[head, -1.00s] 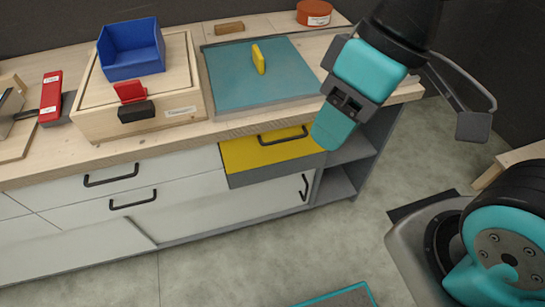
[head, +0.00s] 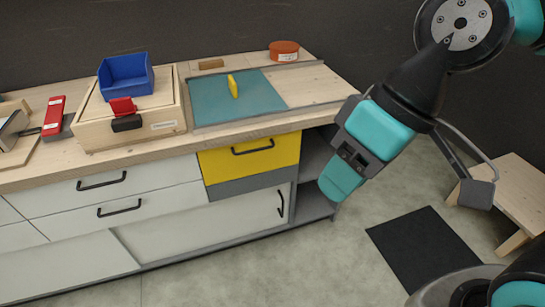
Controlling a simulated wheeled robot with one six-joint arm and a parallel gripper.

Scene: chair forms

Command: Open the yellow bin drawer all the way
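The yellow drawer (head: 249,159) is in the cabinet under the right part of the wooden worktop. Its front looks flush with the cabinet, so it appears shut. A black bar handle (head: 253,147) runs across its upper part. My gripper (head: 343,178) hangs to the right of the drawer, in front of the cabinet's open side shelves, apart from the handle. Its teal fingertip points down and left. The fingers overlap in this view, so I cannot tell whether they are open or shut.
White drawers (head: 100,195) lie left of the yellow one, with a grey panel (head: 252,184) below it. The worktop holds a blue bin (head: 126,77), a wooden box (head: 170,112) and a teal board (head: 260,97). A black mat (head: 425,250) and low wooden table (head: 515,195) stand right.

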